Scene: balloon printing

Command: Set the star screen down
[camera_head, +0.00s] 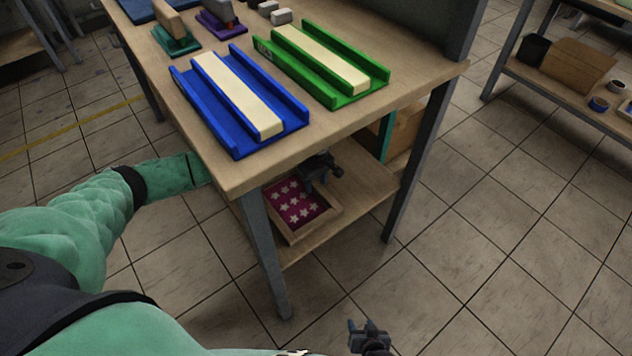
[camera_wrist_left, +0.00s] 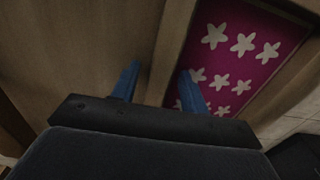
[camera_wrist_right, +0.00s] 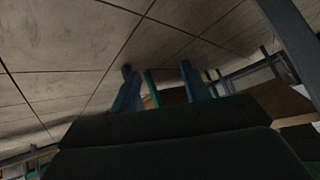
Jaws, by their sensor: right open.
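The star screen (camera_head: 324,216) is a wooden frame around a magenta sheet with white stars. It is at the lower shelf under the table, close to level; I cannot tell whether it fully rests there. My left gripper (camera_head: 318,180) is at its far side, with the table top partly hiding the arm.
The lower shelf (camera_head: 355,190) has free room right of the screen. Table legs (camera_head: 265,255) and the table top (camera_head: 415,85) bound it. A blue tray (camera_head: 215,112) and a green tray (camera_head: 355,97) stand on top. A brown box (camera_head: 405,130) sits at the shelf's back.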

